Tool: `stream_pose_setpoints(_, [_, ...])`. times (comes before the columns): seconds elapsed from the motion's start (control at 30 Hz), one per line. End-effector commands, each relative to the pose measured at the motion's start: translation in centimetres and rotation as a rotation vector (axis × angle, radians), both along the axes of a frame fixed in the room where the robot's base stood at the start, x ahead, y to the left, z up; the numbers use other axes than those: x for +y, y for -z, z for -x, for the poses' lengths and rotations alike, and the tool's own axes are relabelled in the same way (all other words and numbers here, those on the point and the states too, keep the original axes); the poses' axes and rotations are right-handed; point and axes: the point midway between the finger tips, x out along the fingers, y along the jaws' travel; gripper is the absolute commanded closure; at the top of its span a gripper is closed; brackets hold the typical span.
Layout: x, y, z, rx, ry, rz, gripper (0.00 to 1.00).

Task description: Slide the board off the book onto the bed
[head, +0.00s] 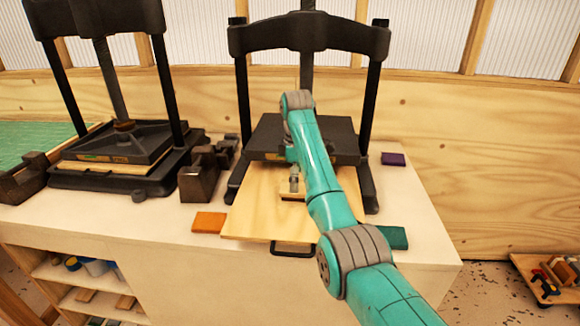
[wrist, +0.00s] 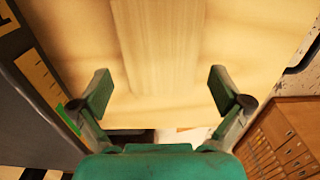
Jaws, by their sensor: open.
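A pale wooden board (head: 250,205) lies in front of the right-hand black press, reaching out towards the table's front edge. A small wooden strip (head: 291,197) sits on it; the strip fills the top middle of the wrist view (wrist: 158,45). My gripper (head: 294,186) is over the board at the strip, partly covered by my arm. In the wrist view its two fingers (wrist: 160,80) are open and wide apart, with nothing held between them. The book and the press bed are not clearly visible; the board and my arm cover that area.
The black press plate (head: 345,143) and posts (head: 371,100) stand behind the board. An orange block (head: 209,222), a green block (head: 393,237) and a purple block (head: 394,158) lie around it. A black handle (head: 292,250) shows below its front edge. Another press (head: 110,150) stands left.

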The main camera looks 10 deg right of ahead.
Motion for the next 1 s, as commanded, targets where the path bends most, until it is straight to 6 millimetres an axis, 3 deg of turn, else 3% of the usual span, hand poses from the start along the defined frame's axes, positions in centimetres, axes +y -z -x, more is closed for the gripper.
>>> stream_pose_setpoints(0.2, [-0.49,1.26,0.4,0.0,0.0,0.0,0.0])
stream_pose_setpoints(0.5, [-0.53,1.35,0.44,0.0,0.0,0.0,0.0])
stream_pose_setpoints(0.57, [-0.52,1.35,0.43,0.0,0.0,0.0,0.12])
stream_pose_setpoints(0.73, [-0.52,1.34,0.43,0.0,0.0,0.0,0.55])
stream_pose_setpoints(1.0, [-0.18,1.36,0.43,0.0,0.0,0.0,0.55])
